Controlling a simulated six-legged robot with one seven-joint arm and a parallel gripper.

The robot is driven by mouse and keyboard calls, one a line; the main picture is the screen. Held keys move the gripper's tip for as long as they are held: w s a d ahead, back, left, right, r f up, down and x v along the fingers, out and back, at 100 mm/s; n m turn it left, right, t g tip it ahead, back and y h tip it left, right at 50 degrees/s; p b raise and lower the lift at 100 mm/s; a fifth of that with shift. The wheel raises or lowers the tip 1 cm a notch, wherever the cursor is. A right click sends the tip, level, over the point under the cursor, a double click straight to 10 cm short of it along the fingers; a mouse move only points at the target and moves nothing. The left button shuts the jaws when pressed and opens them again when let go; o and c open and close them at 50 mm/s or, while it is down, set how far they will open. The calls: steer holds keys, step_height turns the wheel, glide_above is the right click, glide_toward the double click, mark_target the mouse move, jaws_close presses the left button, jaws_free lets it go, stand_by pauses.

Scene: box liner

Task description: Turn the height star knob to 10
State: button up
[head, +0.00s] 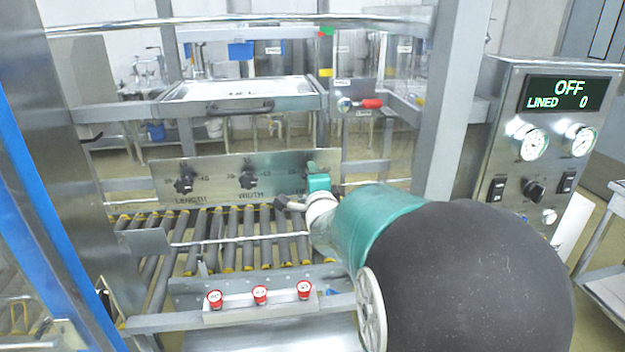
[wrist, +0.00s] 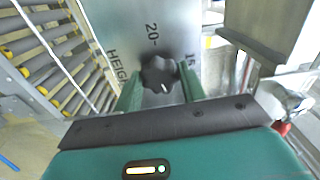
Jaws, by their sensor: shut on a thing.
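The height star knob (wrist: 158,74) is black and lobed, on a metal panel (head: 140,180). In the wrist view the knob sits between the two green fingers of my gripper (wrist: 160,88), which is shut on it. A small white mark on the knob points toward the bottom of the wrist picture. "20" is printed above the knob, "15" to its right, and part of "HEIGHT" to its left; no 10 shows. In the head view my gripper (head: 318,183) is at the panel's right end and hides the height knob.
The length knob (head: 184,185) and width knob (head: 248,179) are on the same panel, to the left. Rollers (head: 215,240) lie below. Red buttons (head: 260,294) stand on a front bar. A control box (head: 508,150) at right reads OFF, LINED 0.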

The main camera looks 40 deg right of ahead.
steer(key=shift+w+a+m, duration=0.1)
steer(key=shift+m, duration=1.1)
steer(key=o, duration=1)
steer(key=shift+w, duration=0.1)
steer(key=shift+c, duration=0.2)
steer(key=shift+s, duration=0.25)
